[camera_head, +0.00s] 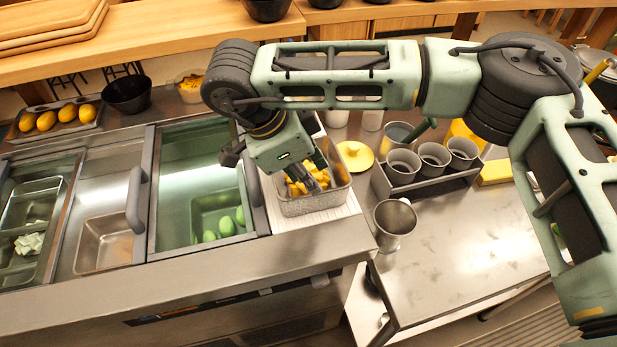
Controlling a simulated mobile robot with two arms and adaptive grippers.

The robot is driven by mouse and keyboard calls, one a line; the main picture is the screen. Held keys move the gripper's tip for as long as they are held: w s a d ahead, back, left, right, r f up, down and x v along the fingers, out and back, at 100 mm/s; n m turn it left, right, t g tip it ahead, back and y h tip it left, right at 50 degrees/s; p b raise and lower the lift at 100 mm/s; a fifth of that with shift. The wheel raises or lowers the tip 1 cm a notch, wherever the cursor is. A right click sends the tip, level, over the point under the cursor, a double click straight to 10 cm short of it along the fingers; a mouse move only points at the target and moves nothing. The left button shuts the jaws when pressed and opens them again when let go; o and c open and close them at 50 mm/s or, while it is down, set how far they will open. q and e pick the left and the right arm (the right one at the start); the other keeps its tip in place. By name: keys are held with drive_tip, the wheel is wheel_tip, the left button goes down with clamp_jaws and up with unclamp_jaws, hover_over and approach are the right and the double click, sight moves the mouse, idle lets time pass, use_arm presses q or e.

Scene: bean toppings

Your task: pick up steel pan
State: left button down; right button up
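A speckled grey metal pan (312,204) with yellow-orange pieces in it stands on a white ribbed board at the counter's right end. My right gripper (304,186) reaches down from above, its fingers over or inside this pan. The fingers overlap the yellow pieces, so I cannot tell whether they touch the pan or how far apart they are. Other steel pans sit in the counter wells: one, mostly bare, at left centre (92,262), and one with pale cubes at far left (30,212). My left gripper does not show.
A rack (428,188) of grey cups stands right of the pan, with a steel cup (394,222) before it. A yellow lid (355,156) lies behind. A black bowl (127,94) and a tray of yellow fruit (20,136) stand back left. The right steel table is partly clear.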

sight(323, 193)
drive_tip(key=shift+p+x, duration=0.45)
drive_tip(key=shift+x, duration=0.45)
drive_tip(key=d+f+p, duration=0.1)
drive_tip(key=f, duration=0.1)
drive_tip(key=d+f+p, duration=0.1)
drive_tip(key=f, duration=0.1)
drive_tip(key=shift+d, duration=0.25)
drive_tip(key=shift+w+f, duration=0.1)
drive_tip(key=shift+f, duration=0.1)
drive_tip(key=shift+a, duration=0.1)
drive_tip(key=shift+f+b, duration=0.2)
drive_tip(key=shift+b, duration=0.4)
drive_tip(key=shift+c, duration=0.3)
clamp_jaws()
